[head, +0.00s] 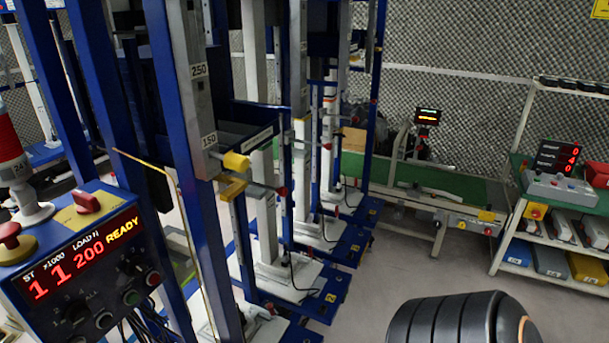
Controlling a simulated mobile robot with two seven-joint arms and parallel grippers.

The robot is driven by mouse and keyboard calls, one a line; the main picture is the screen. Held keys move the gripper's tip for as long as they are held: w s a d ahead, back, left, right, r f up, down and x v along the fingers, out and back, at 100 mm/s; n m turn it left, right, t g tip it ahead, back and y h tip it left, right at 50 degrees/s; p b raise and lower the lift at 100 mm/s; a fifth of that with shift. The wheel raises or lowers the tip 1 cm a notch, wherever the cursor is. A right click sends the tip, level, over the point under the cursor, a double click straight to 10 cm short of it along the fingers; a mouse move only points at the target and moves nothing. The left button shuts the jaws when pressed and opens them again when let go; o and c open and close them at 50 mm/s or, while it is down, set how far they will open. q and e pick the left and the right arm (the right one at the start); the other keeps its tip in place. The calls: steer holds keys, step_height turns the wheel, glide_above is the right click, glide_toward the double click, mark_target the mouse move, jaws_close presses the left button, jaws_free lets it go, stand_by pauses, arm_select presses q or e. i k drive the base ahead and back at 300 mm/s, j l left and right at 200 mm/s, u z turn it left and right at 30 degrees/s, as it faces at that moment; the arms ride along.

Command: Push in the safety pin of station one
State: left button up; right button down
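The nearest test station is a blue frame with a grey upright column (192,90) marked 250 and 150. At the column's lower end are a yellow block (236,162) and a yellow bracket (231,187). A grey pin with a red end (282,191) sticks out to the right beside them. I cannot tell how deep the pin sits. Neither of my grippers shows in the head view; a black ribbed part of mine is at the bottom right.
More blue-framed stations (325,150) stand in a row behind. A shelf rack (560,215) with bins and a green-topped bench (430,185) stand right. Grey floor (375,270) between is clear.

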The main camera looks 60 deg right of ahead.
mark_target(282, 192)
steer(key=z, duration=1.7)
steer(key=l, duration=0.2)
steer(key=i+l+z, duration=0.15)
steer(key=l, duration=0.1)
